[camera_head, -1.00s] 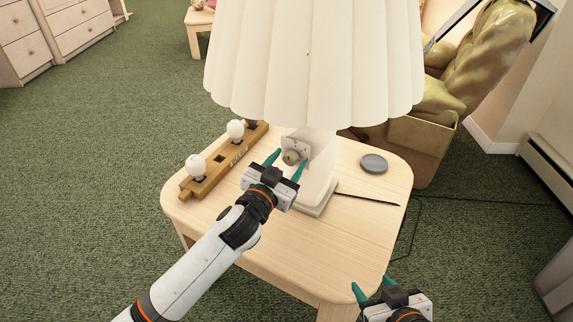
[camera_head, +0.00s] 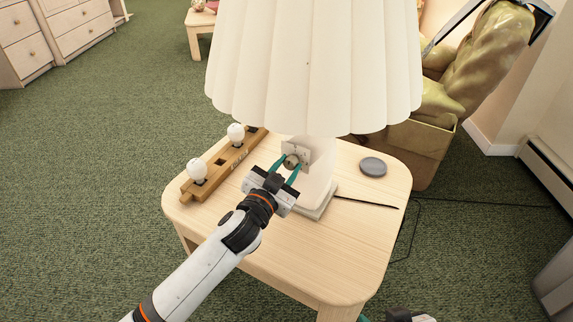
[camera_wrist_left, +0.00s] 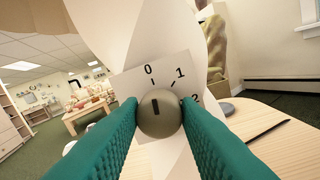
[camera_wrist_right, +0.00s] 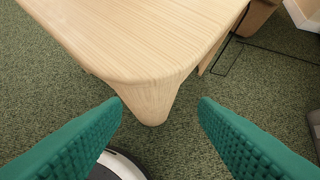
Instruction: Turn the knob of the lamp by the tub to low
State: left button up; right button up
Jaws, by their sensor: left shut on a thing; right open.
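The lamp has a white pleated shade (camera_head: 315,65) and a pale twisted base (camera_head: 318,185) standing on a light wooden table (camera_head: 330,250). A round knob (camera_wrist_left: 158,113) sits on a plate (camera_wrist_left: 150,83) marked 0, 1 and 2 on the base. The knob's dark mark points roughly up, toward the 0. My left gripper (camera_head: 284,170) is shut on the knob, one green finger on each side; the fingers partly cover the plate and the 2. My right gripper (camera_wrist_right: 160,108) is open and empty, low beside the table's front corner, mostly out of the head view.
A wooden rack (camera_head: 225,160) with white bulbs lies left of the lamp. A grey disc (camera_head: 373,167) and a dark thin stick (camera_head: 367,201) lie to its right. A box with a greenish bulky thing (camera_head: 480,70) stands behind right. The table's front is clear.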

pick_arm(q)
jog(key=m+p, duration=0.1)
jog(key=m, duration=0.1)
jog(key=shift+r+m+p, duration=0.1)
jog(key=shift+m+p, duration=0.2)
jog(key=shift+p, duration=0.05)
jog(key=m+p, duration=0.1)
jog(key=m, duration=0.2)
jog(key=shift+h+p, duration=0.3)
jog(key=shift+f+m+p, duration=0.2)
jog(key=shift+m+p, duration=0.25)
jog(key=shift+m, duration=1.05)
pick_arm(e)
jog(key=s+d+f+g+h, duration=0.1)
jog(key=s+d+f+g, duration=0.1)
jog(key=s+f+g, duration=0.1)
jog(key=shift+s+f+g, duration=0.25)
jog(key=shift+s+g, duration=0.45)
jog(key=shift+s, duration=0.45)
pick_arm(q)
jog(key=o, duration=1)
